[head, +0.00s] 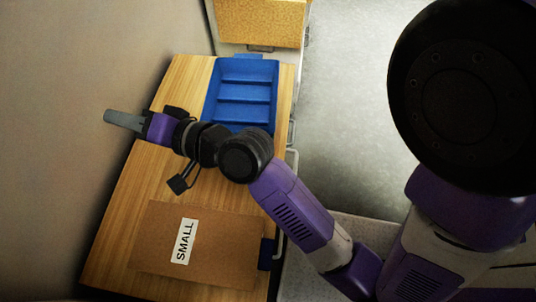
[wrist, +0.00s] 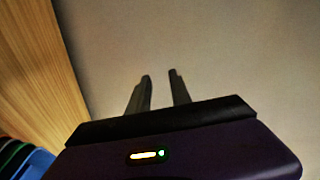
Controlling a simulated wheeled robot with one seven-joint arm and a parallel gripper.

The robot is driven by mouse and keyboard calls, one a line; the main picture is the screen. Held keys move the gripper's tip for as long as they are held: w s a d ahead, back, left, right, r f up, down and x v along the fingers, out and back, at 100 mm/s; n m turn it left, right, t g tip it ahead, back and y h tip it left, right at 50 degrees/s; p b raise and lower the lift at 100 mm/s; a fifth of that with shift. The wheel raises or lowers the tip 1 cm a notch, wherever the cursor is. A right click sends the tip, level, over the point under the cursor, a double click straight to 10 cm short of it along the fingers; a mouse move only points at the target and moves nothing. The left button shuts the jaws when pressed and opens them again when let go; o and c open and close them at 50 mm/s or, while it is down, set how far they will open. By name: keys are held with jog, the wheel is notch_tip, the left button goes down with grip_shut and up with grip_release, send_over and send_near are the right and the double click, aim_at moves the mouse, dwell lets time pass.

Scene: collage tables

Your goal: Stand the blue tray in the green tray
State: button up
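A blue tray (head: 269,66) with several crosswise compartments lies at the far end of the wooden table in the head view; my arm covers part of its near end. In the wrist view, a blue curved edge (wrist: 38,163) and a thin green edge (wrist: 14,155) show at the lower left, cut off by the frame. I cannot tell whether the green edge belongs to the green tray; no green tray shows in the head view. My gripper (head: 108,117) points left, beyond the table's left edge, near the wall. In the wrist view its fingers (wrist: 160,75) are apart with nothing between them.
A wall (head: 60,90) runs along the left. Grey floor (head: 345,110) is clear at the right.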

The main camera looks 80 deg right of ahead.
jog(key=s+a+f+n+g, duration=0.1)
jog(key=s+a+f+n, duration=0.2)
jog(key=s, duration=0.4)
jog(key=s+a+f+n+g, duration=0.1)
jog(key=s+a+f+n, duration=0.15)
jog(key=s+f, duration=0.45)
jog(key=s+r+n+y, duration=0.1)
jog(key=s+r+n, duration=0.1)
jog(key=s+n, duration=0.7)
jog(key=s, duration=0.5)
jog(key=shift+s+d+y, duration=0.2)
jog(key=shift+s+y, duration=0.05)
jog(key=shift+y, duration=0.15)
jog(key=shift+f, duration=0.15)
